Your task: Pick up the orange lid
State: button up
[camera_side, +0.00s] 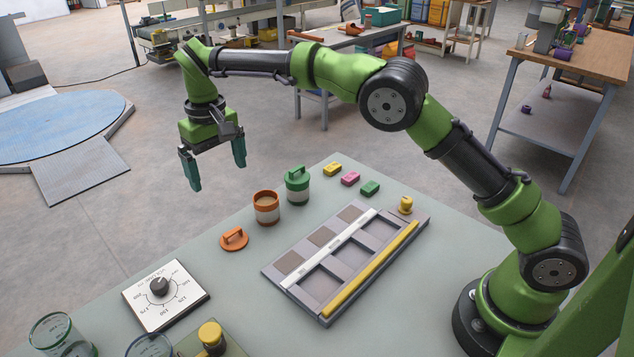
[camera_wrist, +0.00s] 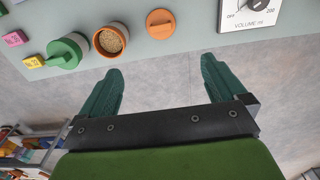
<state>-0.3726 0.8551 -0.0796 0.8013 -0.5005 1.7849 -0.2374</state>
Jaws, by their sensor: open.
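The orange lid (camera_side: 234,238) is a round disc with a raised handle, lying on the table beside the open orange-rimmed container. It also shows in the wrist view (camera_wrist: 160,23), near the top middle. My gripper (camera_side: 212,170) is open and empty, held in the air off the table's far edge, up and to the left of the lid in the side view. In the wrist view its two green fingers (camera_wrist: 158,85) are spread apart, with the floor behind them and the lid beyond their tips. Nothing hides the lid.
The open orange container (camera_side: 266,208) holds grainy contents. A green-lidded container (camera_side: 297,186) stands next to it. A dial panel (camera_side: 165,295) lies to the left, and a compartment tray (camera_side: 345,262) to the right. Small yellow, pink and green blocks (camera_side: 350,179) sit at the back. Bare table surrounds the lid.

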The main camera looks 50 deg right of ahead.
send_over(232, 231)
jog(key=f, duration=1.1)
jog(key=shift+w+f, duration=0.2)
jog(key=shift+s+f, duration=0.15)
jog(key=shift+f, duration=1.2)
jog(key=shift+s+f, duration=0.1)
jog(key=shift+f, duration=1.25)
jog(key=shift+c, duration=0.5)
jog(key=c, duration=1)
jog(key=shift+r, duration=0.1)
jog(key=shift+c, duration=0.2)
